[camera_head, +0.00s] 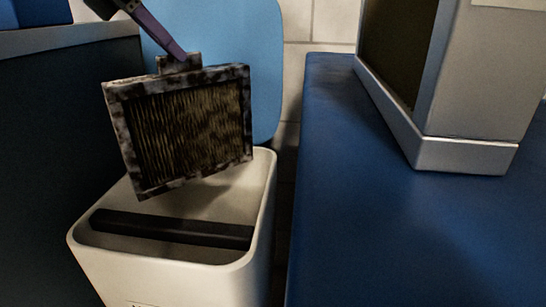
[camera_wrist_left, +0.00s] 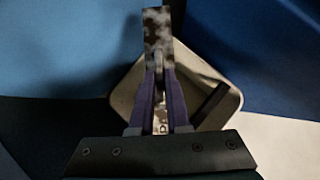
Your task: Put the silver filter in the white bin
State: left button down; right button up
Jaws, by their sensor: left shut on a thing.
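The silver filter (camera_head: 190,125) is a square panel with a mottled, dirty grey frame and a dark pleated middle. My left gripper (camera_head: 178,55) is shut on the tab at its top edge. The filter hangs tilted above the white bin (camera_head: 262,190), its lower edge near the bin's opening; I cannot tell if it dips below the rim. In the left wrist view, the filter (camera_wrist_left: 158,30) shows edge-on between the fingers of my left gripper (camera_wrist_left: 158,75), with the white bin (camera_wrist_left: 125,90) beneath. My right gripper is not in view.
A dark bar (camera_head: 170,228) lies across the inside of the bin. A blue bench (camera_head: 400,230) stands right of the bin, with a grey metal housing (camera_head: 470,100) on it. A light blue panel (camera_head: 265,70) stands behind the bin. A dark cabinet (camera_head: 50,130) is at left.

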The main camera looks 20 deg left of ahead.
aim_at(189, 170)
pick_arm(q)
notch_tip(189, 170, down, 23)
jog(key=b, duration=1.3)
jog(key=shift+s+r, duration=0.15)
notch_tip(189, 170, down, 5)
jog(key=b, duration=0.3)
jog(key=shift+r, duration=0.1)
jog(key=c, duration=0.9)
grip_release()
